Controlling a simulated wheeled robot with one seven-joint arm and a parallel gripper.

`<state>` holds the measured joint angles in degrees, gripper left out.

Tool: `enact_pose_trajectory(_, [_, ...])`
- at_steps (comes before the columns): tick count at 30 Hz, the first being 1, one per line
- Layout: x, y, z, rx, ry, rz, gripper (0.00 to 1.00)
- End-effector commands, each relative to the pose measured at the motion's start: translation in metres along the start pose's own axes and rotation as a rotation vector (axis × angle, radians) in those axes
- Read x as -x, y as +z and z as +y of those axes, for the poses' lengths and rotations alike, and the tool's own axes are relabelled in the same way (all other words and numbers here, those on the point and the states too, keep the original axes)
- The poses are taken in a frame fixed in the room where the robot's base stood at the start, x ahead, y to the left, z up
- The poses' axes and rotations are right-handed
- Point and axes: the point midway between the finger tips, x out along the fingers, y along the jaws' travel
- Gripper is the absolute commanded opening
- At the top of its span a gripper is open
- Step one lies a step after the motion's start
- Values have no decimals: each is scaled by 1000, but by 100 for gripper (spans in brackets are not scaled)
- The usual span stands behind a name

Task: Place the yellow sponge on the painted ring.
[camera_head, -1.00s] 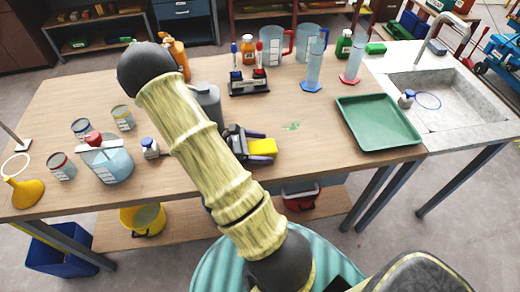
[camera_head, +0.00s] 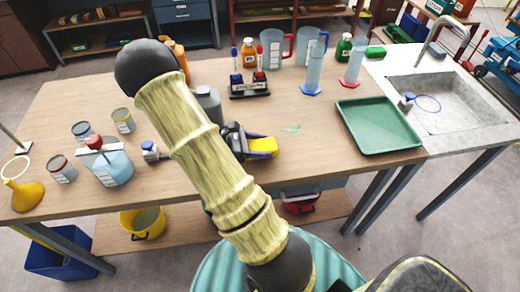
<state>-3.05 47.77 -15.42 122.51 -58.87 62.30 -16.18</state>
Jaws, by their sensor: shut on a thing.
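The yellow sponge (camera_head: 261,144) is in my gripper (camera_head: 262,144), over the middle of the wooden table. The dark jaws are shut on it, with its yellow front end showing beyond them. My arm hides part of the gripper, and I cannot tell how high the sponge is above the tabletop. A thin blue painted ring (camera_head: 416,99) lies in the pale sink area at the right. The sponge is well to the left of the ring, with the green tray between them.
The green tray (camera_head: 347,103) lies on the table's right side. Cylinders, jugs and a pen rack (camera_head: 250,89) stand along the back. A green mark (camera_head: 293,128) is right of my gripper.

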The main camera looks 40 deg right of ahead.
Motion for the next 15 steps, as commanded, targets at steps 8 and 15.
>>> enact_pose_trajectory(8, [21,49,0,-3,2,2,29])
enact_pose_trajectory(15, [30,71,0,0,0,1,29])
